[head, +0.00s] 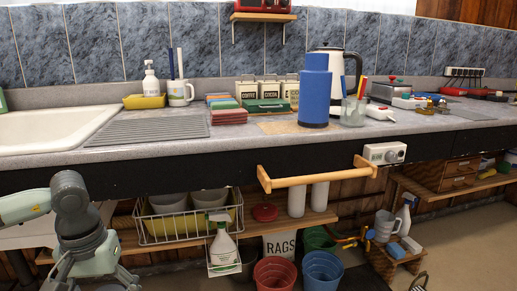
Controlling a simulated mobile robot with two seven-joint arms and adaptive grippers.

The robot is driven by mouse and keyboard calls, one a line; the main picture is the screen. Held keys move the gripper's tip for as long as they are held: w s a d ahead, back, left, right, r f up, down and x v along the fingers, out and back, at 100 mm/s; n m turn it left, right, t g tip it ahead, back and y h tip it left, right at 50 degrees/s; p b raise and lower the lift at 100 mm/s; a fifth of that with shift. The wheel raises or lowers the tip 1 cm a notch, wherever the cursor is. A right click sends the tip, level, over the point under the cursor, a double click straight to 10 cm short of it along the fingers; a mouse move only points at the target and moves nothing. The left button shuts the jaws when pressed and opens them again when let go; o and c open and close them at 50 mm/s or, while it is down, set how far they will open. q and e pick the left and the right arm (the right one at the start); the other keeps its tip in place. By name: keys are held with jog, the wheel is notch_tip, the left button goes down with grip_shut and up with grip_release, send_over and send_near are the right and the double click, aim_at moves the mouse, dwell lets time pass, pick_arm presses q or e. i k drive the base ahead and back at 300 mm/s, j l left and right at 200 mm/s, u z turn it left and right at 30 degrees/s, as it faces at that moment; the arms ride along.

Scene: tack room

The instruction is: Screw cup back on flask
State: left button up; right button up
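The blue flask (314,101) stands upright on the grey counter, right of the middle in the head view. A blue cup-like top (316,62) sits on its upper end. I cannot tell from here whether it is screwed tight or only resting there. My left gripper (92,281) hangs low at the bottom left, in front of the counter and well away from the flask. The bottom edge of the view cuts it off, and its opening is unclear.
A kettle (343,66) stands close behind the flask, and a glass jar (353,112) with upright items stands at its right. Canisters (252,91) and stacked coloured cloths (227,111) are to the left. A wooden rail (311,179) juts out below the counter edge.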

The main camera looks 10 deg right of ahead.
aim_at(316, 80)
jog(key=l+u, duration=0.25)
jog(key=l, duration=0.2)
jog(key=k+l+u, duration=0.1)
jog(key=l+u, duration=0.15)
jog(key=l, duration=0.2)
jog(key=k+l, duration=0.1)
jog(key=l, duration=0.75)
jog(key=k+l+u, duration=0.1)
jog(key=l, duration=0.35)
jog(key=k+l, duration=0.1)
jog(key=l, duration=0.3)
